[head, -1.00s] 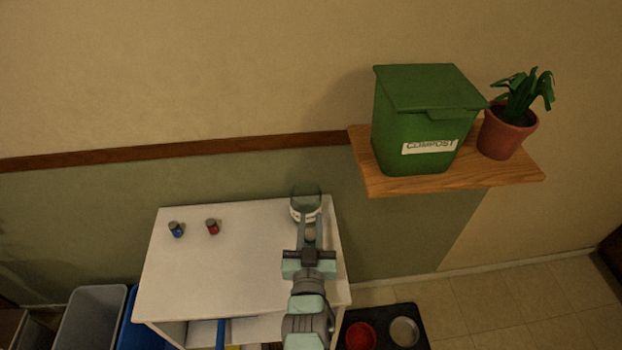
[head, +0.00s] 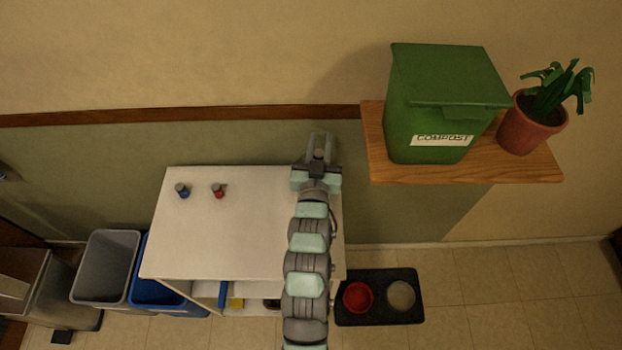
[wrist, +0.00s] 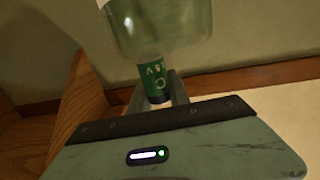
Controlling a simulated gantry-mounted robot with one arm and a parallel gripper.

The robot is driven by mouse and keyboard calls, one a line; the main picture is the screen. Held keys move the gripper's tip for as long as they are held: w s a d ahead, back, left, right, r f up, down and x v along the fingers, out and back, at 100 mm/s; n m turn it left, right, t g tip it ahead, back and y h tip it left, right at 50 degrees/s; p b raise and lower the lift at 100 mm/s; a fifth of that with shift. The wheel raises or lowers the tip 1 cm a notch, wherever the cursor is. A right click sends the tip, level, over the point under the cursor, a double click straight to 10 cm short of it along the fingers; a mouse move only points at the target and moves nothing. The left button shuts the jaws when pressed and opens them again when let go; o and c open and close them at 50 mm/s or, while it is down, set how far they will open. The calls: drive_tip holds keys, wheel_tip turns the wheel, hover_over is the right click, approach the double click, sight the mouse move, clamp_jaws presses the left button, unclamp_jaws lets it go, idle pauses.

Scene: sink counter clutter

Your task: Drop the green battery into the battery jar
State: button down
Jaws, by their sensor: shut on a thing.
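My gripper (head: 320,138) is shut on the green battery, above the back right corner of the white table. In the wrist view the battery (wrist: 154,78) shows green with white lettering and a dark end, between the two fingers. In the head view only the battery's grey end (head: 319,154) shows between the fingers. The clear glass jar (wrist: 165,30) is at the top of the wrist view, its rounded edge meeting the battery's upper end. I cannot tell whether they touch. In the head view the jar is hidden by my gripper and arm.
A blue battery (head: 182,191) and a red battery (head: 219,191) stand on the white table (head: 235,230), whose middle is clear. A wooden shelf (head: 378,150) at the right holds a green compost bin (head: 440,100) and a potted plant (head: 530,130).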

drive_tip(key=shift+f+b, duration=0.3)
drive_tip(key=shift+f, duration=0.9)
drive_tip(key=c, duration=1.1)
unclamp_jaws()
drive_tip(key=shift+c, duration=0.2)
drive_tip(key=s, duration=1)
drive_tip(key=shift+s+a, duration=0.35)
drive_tip(key=shift+s, duration=0.05)
